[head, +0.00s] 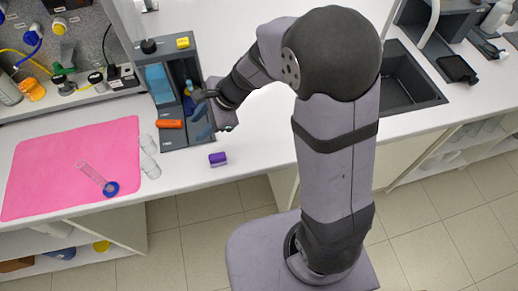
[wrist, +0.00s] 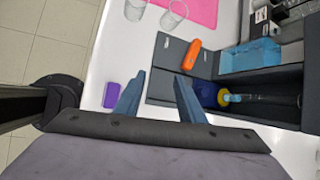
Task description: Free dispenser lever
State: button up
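A dark grey open-fronted unit (head: 180,140) stands on the white bench, probably the dispenser. It also shows in the wrist view (wrist: 166,52). An orange piece (head: 170,124) lies on its front base, also in the wrist view (wrist: 192,54). A blue part with a yellow ring and a light rod (wrist: 226,98) is inside the unit, close to my right finger in the wrist view. I cannot tell which part is the lever. My gripper (wrist: 157,97) is open, its two blue fingers apart with nothing between them. In the head view my gripper (head: 204,121) is at the unit's right front.
A purple block (head: 217,159) lies on the bench in front of the unit. A light blue box (head: 158,83) is inside the unit. Two clear beakers (head: 150,167) stand left, beside a pink mat (head: 60,170) with a blue-based cylinder (head: 98,178). A sink (head: 405,82) is at right.

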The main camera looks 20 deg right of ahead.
jog(key=s+d+r+n+g+h+p, duration=0.1)
jog(key=s+d+n+h, duration=0.3)
jog(key=s+d+n, duration=0.8)
jog(key=shift+s+d+r+n+g+h+p, duration=0.15)
jog(key=shift+s+d+n+g+h+p, duration=0.15)
jog(key=shift+s+d+g+p, duration=0.3)
jog(key=shift+a, duration=0.1)
jog(key=m+t+y+b, duration=0.25)
jog(key=m+y, duration=0.45)
jog(key=m, duration=1)
send_near(160, 122)
jog(key=shift+w+a+f+g+b, duration=0.25)
jog(key=shift+w+a+b, duration=0.1)
jog(key=shift+w+a, duration=0.1)
jog(key=shift+p+x, duration=0.95)
jog(key=shift+x, duration=2.6)
jog(key=shift+s, duration=0.1)
grip_shut()
